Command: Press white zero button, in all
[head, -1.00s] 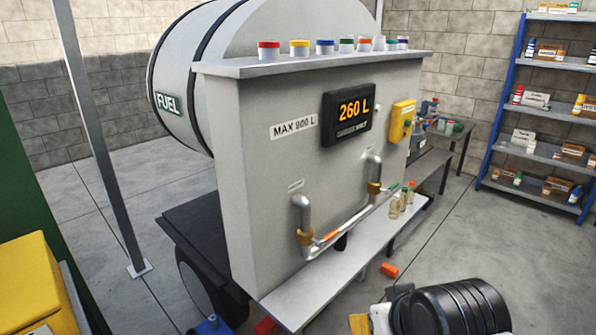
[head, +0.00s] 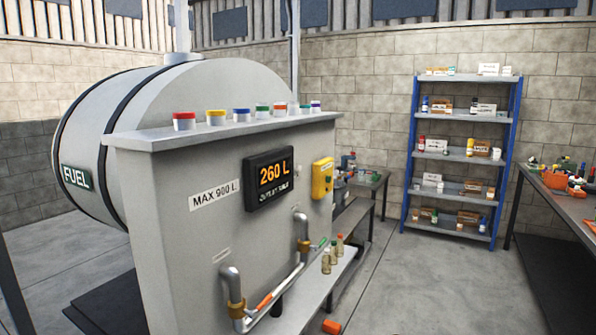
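I cannot make out a white zero button in the head view. A grey fuel cabinet (head: 190,262) stands in front of the fuel tank (head: 135,88). Its black display (head: 269,179) reads "260 L", with a smaller line below that is hard to read. A yellow box (head: 322,178) is fixed to the cabinet face right of the display; its small details are too small to tell. My gripper is not in view.
Several small jars with coloured lids (head: 241,115) stand on the cabinet's top ledge. Pipes (head: 268,296) and small bottles (head: 326,262) are at its lower front. A blue-framed shelf (head: 450,232) and a cluttered workbench (head: 560,205) stand right. The floor (head: 440,285) between is mostly clear.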

